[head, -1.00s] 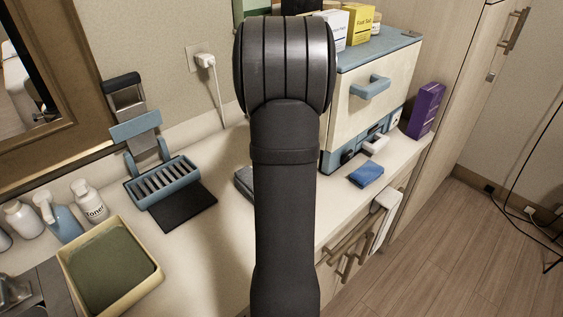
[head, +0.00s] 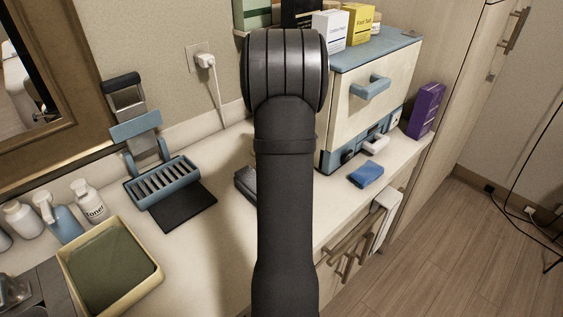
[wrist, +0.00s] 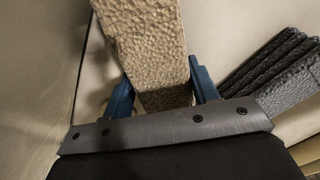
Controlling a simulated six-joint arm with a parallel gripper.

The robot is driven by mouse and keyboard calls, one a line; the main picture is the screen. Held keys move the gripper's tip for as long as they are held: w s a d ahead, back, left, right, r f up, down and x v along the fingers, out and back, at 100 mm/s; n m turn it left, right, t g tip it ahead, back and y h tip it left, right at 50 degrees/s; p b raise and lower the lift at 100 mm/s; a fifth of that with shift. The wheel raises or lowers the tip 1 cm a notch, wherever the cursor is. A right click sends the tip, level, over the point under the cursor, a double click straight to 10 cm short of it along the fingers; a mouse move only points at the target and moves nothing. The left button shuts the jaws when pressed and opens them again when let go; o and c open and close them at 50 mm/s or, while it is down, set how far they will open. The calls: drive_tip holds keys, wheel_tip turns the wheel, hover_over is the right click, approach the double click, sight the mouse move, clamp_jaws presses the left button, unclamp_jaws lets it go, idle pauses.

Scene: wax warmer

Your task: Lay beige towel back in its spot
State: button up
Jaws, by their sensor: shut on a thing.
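The beige towel (wrist: 148,45) is a thick, rough-textured folded piece in the wrist view, reaching from my gripper to the top edge. My gripper (wrist: 162,90) is shut on it, with a blue finger on either side. In the head view my own arm hides both the gripper and the beige towel. Dark grey folded towels (wrist: 268,78) lie to the right of the beige one in the wrist view, apart from it. A dark grey edge beside my arm in the head view (head: 245,182) seems to be part of them.
A cream cabinet (head: 370,105) with a blue top and boxes stands right of my arm, with a blue folded cloth (head: 366,174) in front. A blue slotted rack (head: 165,182) and a yellow tray (head: 152,290) are on the left.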

drive_tip(key=shift+f, duration=0.1)
drive_tip(key=o, duration=1.1)
wheel_tip(320, 180, up, 12)
drive_tip(key=shift+r, duration=0.15)
